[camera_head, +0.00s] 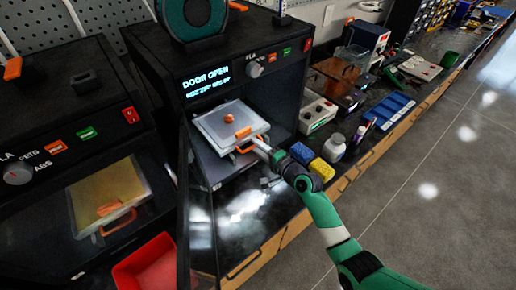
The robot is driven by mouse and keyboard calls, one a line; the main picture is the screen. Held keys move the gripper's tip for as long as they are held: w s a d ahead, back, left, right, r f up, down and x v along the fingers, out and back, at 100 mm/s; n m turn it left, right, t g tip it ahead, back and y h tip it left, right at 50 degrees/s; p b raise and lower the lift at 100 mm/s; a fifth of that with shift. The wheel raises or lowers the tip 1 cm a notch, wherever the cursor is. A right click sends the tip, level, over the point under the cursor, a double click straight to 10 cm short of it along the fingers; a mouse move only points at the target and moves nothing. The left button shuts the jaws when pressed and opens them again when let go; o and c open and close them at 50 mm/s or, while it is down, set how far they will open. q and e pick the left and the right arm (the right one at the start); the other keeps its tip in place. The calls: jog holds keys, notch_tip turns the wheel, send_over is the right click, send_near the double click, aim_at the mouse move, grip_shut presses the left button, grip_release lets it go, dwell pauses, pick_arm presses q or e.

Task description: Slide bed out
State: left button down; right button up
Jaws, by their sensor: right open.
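The bed (212,125) is a pale square plate inside the open black 3D printer (185,62), whose display reads "DOOR OPEN". A small orange printed part (229,118) sits on the bed. An orange handle (245,149) is on the bed's front edge. My right gripper (254,141), on a green arm from the lower right, is open at the handle; its fingertips are small here, and I cannot tell whether they touch the handle. My left gripper is not in view.
The dark open door (184,205) stands left of the opening. A second printer (70,150) is at left, with a red bin (147,265) below it. Blue and yellow sponges (312,160), a white jar (334,146) and a grey control box (315,113) stand to the right. The floor is clear.

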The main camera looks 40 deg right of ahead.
grip_shut()
dwell(1.3)
